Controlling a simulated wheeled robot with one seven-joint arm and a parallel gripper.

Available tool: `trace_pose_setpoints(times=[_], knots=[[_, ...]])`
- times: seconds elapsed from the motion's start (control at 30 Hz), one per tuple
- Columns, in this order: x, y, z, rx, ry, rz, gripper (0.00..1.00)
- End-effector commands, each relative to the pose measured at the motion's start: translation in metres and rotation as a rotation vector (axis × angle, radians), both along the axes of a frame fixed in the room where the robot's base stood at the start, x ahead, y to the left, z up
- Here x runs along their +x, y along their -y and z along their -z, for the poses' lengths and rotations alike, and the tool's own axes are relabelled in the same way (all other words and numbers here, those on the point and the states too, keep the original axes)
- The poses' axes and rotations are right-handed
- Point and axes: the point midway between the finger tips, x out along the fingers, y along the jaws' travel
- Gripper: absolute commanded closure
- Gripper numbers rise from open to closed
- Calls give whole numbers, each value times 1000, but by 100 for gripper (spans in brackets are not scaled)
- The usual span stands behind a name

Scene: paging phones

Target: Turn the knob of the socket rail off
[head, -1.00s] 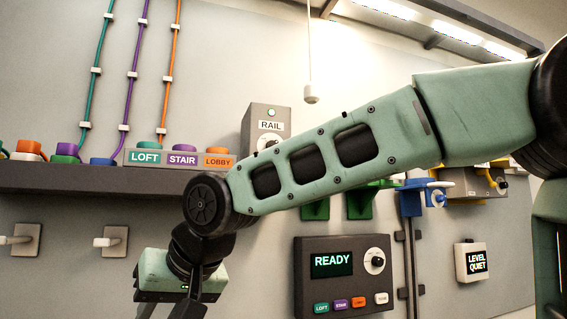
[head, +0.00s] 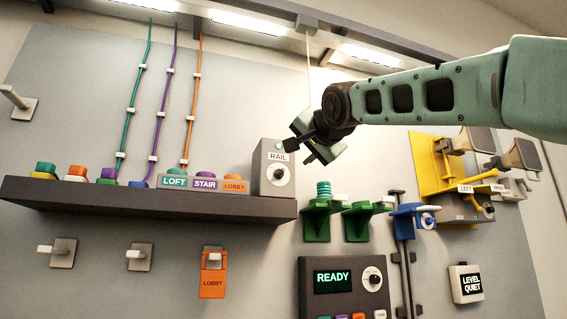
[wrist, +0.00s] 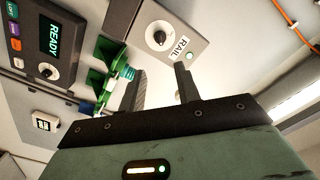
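The grey box labelled RAIL (head: 268,150) stands at the right end of the dark shelf, with a black knob (head: 280,174) on its front below the label. A small lamp on the box glows green in the wrist view (wrist: 189,55). The knob also shows in the wrist view (wrist: 159,38), ahead of the fingers and left of the label; its exact setting is too small to tell. My gripper (head: 299,152) is just right of the upper part of the box in the head view. Its two fingers (wrist: 160,85) are apart and empty, not touching the knob.
Buttons labelled LOFT, STAIR and LOBBY (head: 204,184) sit left of the box on the shelf (head: 150,202). Green brackets (head: 318,222) and a READY panel (head: 345,300) with another knob are below right. A yellow rack (head: 430,165) stands farther right.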

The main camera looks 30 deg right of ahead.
Motion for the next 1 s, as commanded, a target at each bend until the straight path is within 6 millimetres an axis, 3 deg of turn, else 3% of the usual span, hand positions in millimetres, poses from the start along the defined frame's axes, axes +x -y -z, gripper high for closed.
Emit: trace_pose_setpoints(times=[0.33, 0.7, 1.0], knots=[[34, 10, -4, -1, -5, 1, 67], [109, 31, 0, 1, -3, -2, 67], [139, 39, 0, 0, -1, -3, 67]])
